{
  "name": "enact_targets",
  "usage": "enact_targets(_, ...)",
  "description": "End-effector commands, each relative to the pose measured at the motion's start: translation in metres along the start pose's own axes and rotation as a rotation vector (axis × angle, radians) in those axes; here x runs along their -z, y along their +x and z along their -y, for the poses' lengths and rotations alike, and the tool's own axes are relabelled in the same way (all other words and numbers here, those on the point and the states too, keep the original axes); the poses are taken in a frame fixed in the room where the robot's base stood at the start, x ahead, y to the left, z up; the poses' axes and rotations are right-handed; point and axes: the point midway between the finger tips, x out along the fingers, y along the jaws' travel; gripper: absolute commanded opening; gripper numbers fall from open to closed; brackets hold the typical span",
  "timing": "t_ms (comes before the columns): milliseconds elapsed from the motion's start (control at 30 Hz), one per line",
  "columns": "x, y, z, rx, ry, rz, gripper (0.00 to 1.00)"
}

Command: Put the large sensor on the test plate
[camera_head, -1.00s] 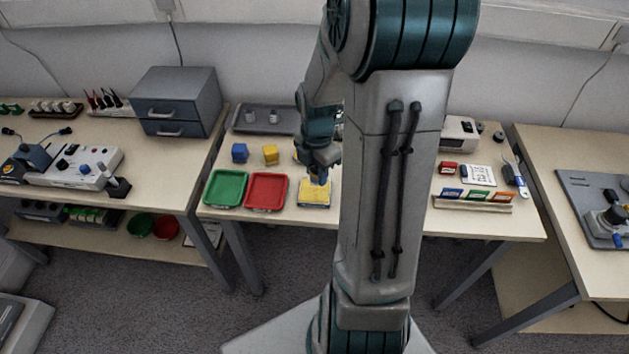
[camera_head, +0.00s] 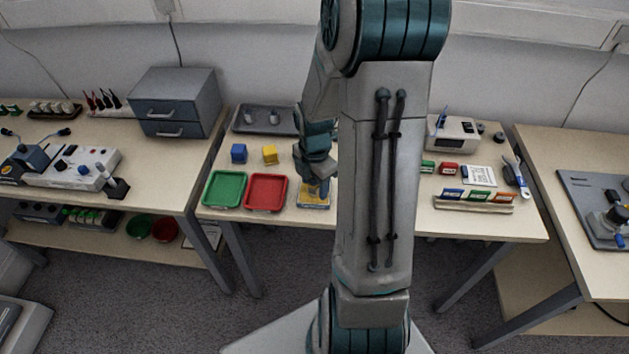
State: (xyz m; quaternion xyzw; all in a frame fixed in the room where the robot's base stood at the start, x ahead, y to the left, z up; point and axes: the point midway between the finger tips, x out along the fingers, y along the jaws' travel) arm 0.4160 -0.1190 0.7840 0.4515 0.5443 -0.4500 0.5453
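My gripper (camera_head: 318,186) points down at a small yellow-topped plate (camera_head: 305,197) near the front edge of the middle table. The arm covers part of the plate. Something dark and bluish shows at the fingertips, too small to tell as fingers or a held object. Whether the gripper is open or shut cannot be seen. A grey tray (camera_head: 240,128) at the back of the table holds two small grey cylindrical pieces, a left one (camera_head: 248,117) and a right one (camera_head: 274,117). I cannot tell which piece is the large sensor, or whether the yellow plate is the test plate.
A green tray (camera_head: 225,203) and a red tray (camera_head: 266,206) lie left of the plate. A card rack (camera_head: 473,205) and a white device (camera_head: 453,134) are on the right.

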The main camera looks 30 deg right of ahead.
Motion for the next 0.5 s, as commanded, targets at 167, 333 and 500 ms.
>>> enact_targets(167,0.000,0.000,0.000,0.000,0.000,0.000,0.52)
enact_targets(333,-0.001,-0.011,-0.001,-0.003,0.000,0.002,0.52)
enact_targets(500,-0.001,-0.043,-0.001,-0.005,0.002,0.004,0.52)
